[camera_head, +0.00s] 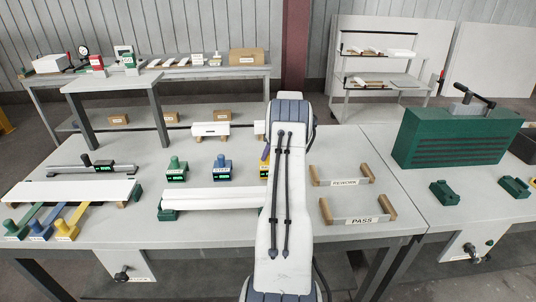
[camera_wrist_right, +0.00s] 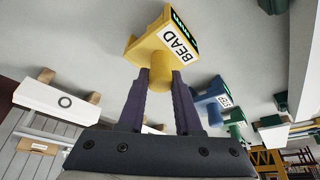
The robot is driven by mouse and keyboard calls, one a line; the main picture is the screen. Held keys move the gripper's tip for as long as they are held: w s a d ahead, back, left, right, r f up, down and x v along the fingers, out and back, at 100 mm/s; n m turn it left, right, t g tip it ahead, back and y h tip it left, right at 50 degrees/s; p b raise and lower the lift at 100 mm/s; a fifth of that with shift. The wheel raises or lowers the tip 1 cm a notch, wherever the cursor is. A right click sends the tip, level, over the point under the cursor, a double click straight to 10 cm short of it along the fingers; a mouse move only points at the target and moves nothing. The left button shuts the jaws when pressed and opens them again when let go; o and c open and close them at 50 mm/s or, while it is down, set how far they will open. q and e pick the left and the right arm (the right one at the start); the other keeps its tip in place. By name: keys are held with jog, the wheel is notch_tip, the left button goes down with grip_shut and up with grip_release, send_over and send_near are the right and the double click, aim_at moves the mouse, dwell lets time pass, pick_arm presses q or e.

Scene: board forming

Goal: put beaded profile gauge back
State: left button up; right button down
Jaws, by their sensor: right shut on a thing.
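The yellow beaded profile gauge, labelled BEAD (camera_wrist_right: 160,42), has a block body, a dark green display strip and a round knob. My right gripper (camera_wrist_right: 161,80) is shut on its knob in the right wrist view. In the head view only a sliver of the yellow gauge (camera_head: 264,172) shows beside my right arm, which hides the rest and most of the gripper. I cannot tell whether its base touches the table. A blue gauge (camera_head: 221,169) and a green gauge (camera_head: 176,170) stand to its left. My left gripper is not in view.
A long white profile (camera_head: 205,199) lies in front of the gauges. REWORK (camera_head: 343,182) and PASS (camera_head: 361,220) signs stand right of my arm. A white board (camera_head: 70,192) and green, blue and yellow (camera_head: 64,231) pieces are at left. A large green box (camera_head: 450,138) stands at right.

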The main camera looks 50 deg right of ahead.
jog(key=shift+f+b, duration=0.25)
jog(key=shift+b, duration=0.05)
jog(key=shift+c, duration=1)
grip_release()
jog(key=b+v, duration=0.2)
jog(key=v, duration=0.8)
jog(key=shift+r, duration=0.25)
jog(key=shift+f, duration=0.1)
jog(key=p+x, duration=0.2)
jog(key=x, duration=0.8)
jog(key=shift+f, duration=0.15)
jog(key=shift+r+p, duration=0.3)
